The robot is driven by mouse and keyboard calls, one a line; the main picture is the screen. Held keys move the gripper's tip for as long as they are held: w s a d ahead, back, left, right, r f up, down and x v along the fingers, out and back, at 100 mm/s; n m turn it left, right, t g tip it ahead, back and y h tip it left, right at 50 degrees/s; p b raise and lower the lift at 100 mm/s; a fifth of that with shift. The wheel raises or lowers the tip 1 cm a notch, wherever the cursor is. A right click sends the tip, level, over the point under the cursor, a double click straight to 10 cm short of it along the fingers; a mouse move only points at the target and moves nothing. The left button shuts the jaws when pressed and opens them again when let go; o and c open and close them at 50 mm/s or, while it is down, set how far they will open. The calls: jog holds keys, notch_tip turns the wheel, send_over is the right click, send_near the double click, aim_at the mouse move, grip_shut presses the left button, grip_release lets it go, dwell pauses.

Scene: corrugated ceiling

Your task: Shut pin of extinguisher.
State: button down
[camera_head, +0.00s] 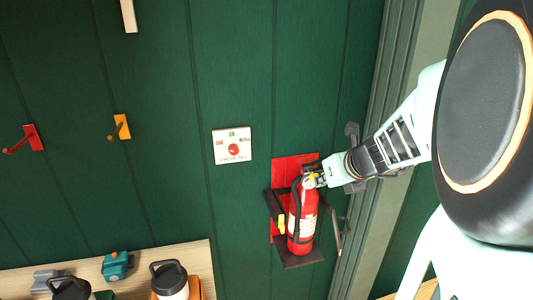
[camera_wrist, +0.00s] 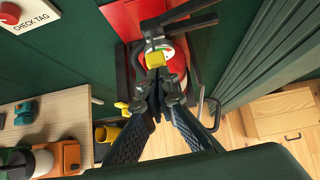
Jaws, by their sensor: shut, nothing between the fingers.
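A red fire extinguisher (camera_head: 302,222) with a white label stands upright in a dark wall bracket on a red backplate (camera_head: 281,170). In the wrist view the extinguisher (camera_wrist: 178,62) is below its black handle (camera_wrist: 178,24), with a round gauge (camera_wrist: 164,49) on its head. A yellow piece (camera_wrist: 155,59), perhaps the pin, shows just beyond my fingertips. My gripper (camera_wrist: 157,98) is shut and empty, its tips close to that yellow piece; I cannot tell whether they touch. In the head view my gripper (camera_head: 316,177) is at the extinguisher's top and hides part of it.
A white panel with a red button (camera_head: 233,146) is on the green wall left of the extinguisher. Red (camera_head: 25,139) and orange (camera_head: 121,128) hooks are farther left. A wooden shelf (camera_head: 205,257) with bottles and tools is at lower left. A door frame (camera_head: 375,150) rises at right.

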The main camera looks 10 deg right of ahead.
aim_at(316, 175)
jog(key=w+p, duration=0.1)
jog(key=w, duration=0.2)
jog(key=shift+w+a, duration=0.1)
jog(key=shift+w, duration=0.1)
jog(key=shift+s, duration=0.15)
dwell(0.3)
